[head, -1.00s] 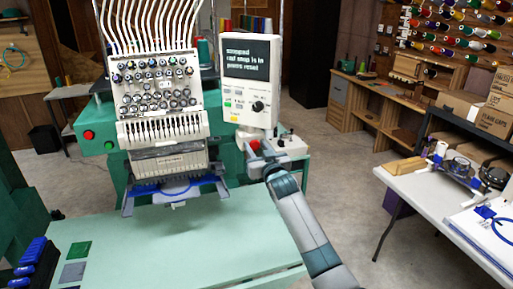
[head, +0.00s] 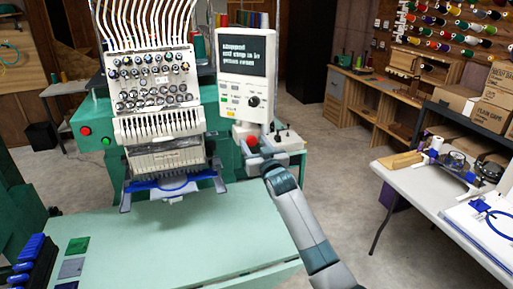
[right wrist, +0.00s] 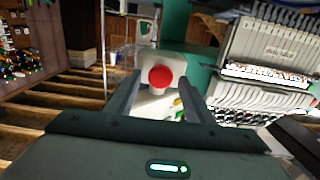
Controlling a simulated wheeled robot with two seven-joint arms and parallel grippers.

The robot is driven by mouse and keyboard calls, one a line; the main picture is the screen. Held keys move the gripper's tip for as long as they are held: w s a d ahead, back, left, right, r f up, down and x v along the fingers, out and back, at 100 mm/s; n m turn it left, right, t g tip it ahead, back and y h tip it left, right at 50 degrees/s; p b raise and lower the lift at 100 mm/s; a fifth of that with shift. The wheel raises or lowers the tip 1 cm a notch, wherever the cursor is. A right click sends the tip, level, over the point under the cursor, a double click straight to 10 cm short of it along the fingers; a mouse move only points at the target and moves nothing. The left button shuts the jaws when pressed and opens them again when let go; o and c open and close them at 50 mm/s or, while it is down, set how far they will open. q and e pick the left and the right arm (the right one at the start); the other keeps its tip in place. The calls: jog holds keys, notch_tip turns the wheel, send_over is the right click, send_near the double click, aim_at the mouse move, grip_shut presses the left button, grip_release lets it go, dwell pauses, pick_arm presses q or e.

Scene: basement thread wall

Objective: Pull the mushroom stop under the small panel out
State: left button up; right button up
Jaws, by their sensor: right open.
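The mushroom stop (head: 250,141) is a round red button on a pale box under the small panel (head: 246,78). The panel is white with a dark screen of white text. In the right wrist view the red stop (right wrist: 161,76) shows between the two fingers, with its pale mount (right wrist: 176,63) behind it. My right gripper (head: 256,151) is open, with its fingers pointing at the stop. I cannot tell whether the fingers reach around it; no contact shows. My left gripper is not in view.
The embroidery machine head (head: 158,90) stands left of the panel, above a pale green table (head: 180,235). A red button (head: 86,131) and a green button sit on the machine's left side. A white table (head: 440,205) with hoops stands at right. Floor between is clear.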

jog(key=shift+s+d, duration=0.1)
jog(key=shift+s, duration=0.05)
jog(key=b+v, duration=0.4)
jog(key=v, duration=1.3)
jog(key=shift+r, duration=0.15)
jog(key=shift+s, duration=0.1)
